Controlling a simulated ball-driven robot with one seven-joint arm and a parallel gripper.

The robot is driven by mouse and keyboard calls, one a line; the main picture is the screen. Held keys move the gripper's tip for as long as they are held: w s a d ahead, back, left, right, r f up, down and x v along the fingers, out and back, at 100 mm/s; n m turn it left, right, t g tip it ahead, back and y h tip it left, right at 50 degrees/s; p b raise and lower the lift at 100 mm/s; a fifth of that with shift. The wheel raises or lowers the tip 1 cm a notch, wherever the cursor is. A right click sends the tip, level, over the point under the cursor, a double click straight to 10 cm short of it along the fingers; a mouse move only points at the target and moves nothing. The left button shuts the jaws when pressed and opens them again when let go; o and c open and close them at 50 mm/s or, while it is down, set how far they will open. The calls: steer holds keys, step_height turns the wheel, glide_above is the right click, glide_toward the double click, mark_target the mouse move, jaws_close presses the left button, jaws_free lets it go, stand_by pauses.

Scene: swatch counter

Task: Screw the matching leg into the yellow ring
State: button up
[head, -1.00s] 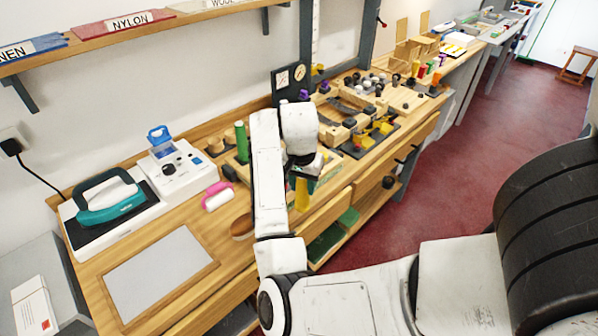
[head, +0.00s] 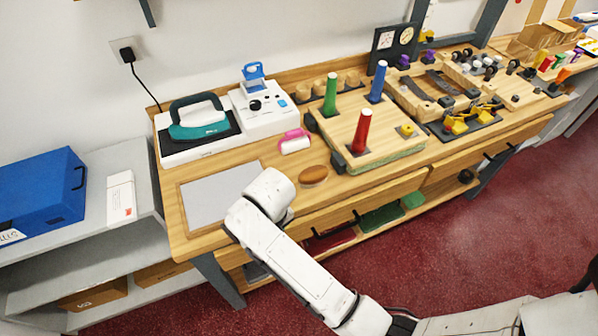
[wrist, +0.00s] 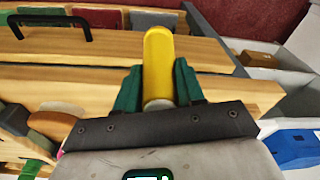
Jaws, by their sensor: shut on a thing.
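My gripper (wrist: 158,88) is shut on a yellow leg (wrist: 158,55) between its two green fingers in the wrist view. The leg's pale end is near the palm, and its rounded yellow end points away from it. In the head view my arm hides the gripper and the leg. The yellow ring (head: 407,130) lies on the right corner of the wooden board (head: 385,148). A red leg (head: 362,131), a green leg (head: 330,94) and a blue leg (head: 378,82) stand upright on that board. My gripper is left of the board, by the counter's front edge.
A brown oval brush (head: 314,176) and a pink-and-white roller (head: 294,142) lie left of the board. A grey panel (head: 215,193), a teal press (head: 197,122) and a white device (head: 264,105) are farther left. Clamps and wooden parts fill the right.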

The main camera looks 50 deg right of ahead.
steer(key=a, duration=0.1)
steer(key=a+n, duration=0.1)
steer(key=w+a+f, duration=0.1)
steer(key=shift+n, duration=0.3)
